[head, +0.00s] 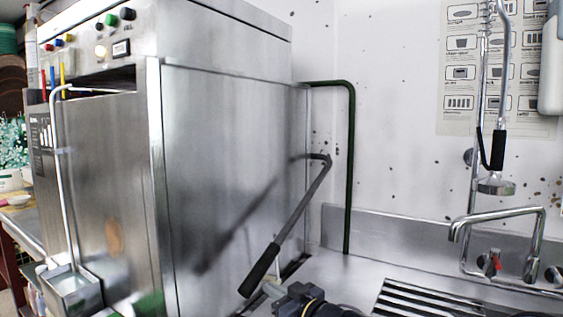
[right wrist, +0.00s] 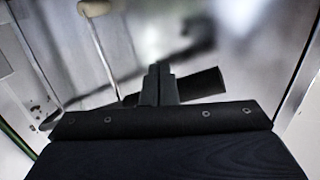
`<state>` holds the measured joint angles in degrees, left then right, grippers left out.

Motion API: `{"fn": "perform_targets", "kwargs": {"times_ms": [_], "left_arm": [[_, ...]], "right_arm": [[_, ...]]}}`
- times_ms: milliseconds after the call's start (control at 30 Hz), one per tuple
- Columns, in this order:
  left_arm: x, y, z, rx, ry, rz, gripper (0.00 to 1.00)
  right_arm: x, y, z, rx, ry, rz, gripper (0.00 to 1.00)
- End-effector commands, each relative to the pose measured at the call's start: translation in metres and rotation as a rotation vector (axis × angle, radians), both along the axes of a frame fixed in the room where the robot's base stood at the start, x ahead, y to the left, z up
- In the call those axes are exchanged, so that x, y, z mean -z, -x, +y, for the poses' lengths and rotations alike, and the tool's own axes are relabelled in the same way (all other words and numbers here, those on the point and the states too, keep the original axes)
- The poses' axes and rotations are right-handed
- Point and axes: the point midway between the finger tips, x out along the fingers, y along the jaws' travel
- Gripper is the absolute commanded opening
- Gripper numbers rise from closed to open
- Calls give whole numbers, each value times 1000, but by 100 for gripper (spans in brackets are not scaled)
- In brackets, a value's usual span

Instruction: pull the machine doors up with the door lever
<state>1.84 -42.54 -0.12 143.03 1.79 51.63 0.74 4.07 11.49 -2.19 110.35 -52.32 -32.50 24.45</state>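The door lever (head: 302,210) is a grey bar on the right side of the steel dish machine (head: 225,170), slanting down from its pivot to a black grip (head: 260,270). The machine's doors look down and closed. My right gripper (head: 274,291) is low in the head view, just right of the grip's lower end. In the right wrist view its two dark fingers (right wrist: 158,72) are together, and the black grip (right wrist: 200,86) crosses behind them. I see no grip between the fingers; whether they touch it I cannot tell. My left gripper is not in view.
A dark green pipe (head: 350,170) runs down the wall behind the lever. A steel counter with a slotted drain (head: 430,300) and a tap (head: 500,215) lies to the right. A spray hose (head: 497,150) hangs above. A small metal holder (head: 72,290) hangs at the machine's front.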

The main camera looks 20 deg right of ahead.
Motion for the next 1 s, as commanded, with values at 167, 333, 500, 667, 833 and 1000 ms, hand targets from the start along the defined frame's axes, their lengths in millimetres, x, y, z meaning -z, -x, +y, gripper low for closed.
{"fn": "perform_targets", "kwargs": {"times_ms": [167, 333, 500, 667, 833, 1000], "left_arm": [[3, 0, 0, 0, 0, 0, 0], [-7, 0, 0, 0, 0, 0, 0], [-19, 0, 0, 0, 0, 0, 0], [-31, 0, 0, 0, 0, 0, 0], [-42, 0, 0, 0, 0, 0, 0], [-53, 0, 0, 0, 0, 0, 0]], "right_arm": [[1, -24, 11, -2, -1, 0, 0], [-16, -33, 18, 0, -1, -2, 0], [-42, -27, 25, -2, -2, -9, 0], [-65, -22, 31, -1, -4, -12, 0], [-87, -17, 37, -1, -4, -12, 0], [-110, -12, 44, -1, -5, -14, 0]]}}
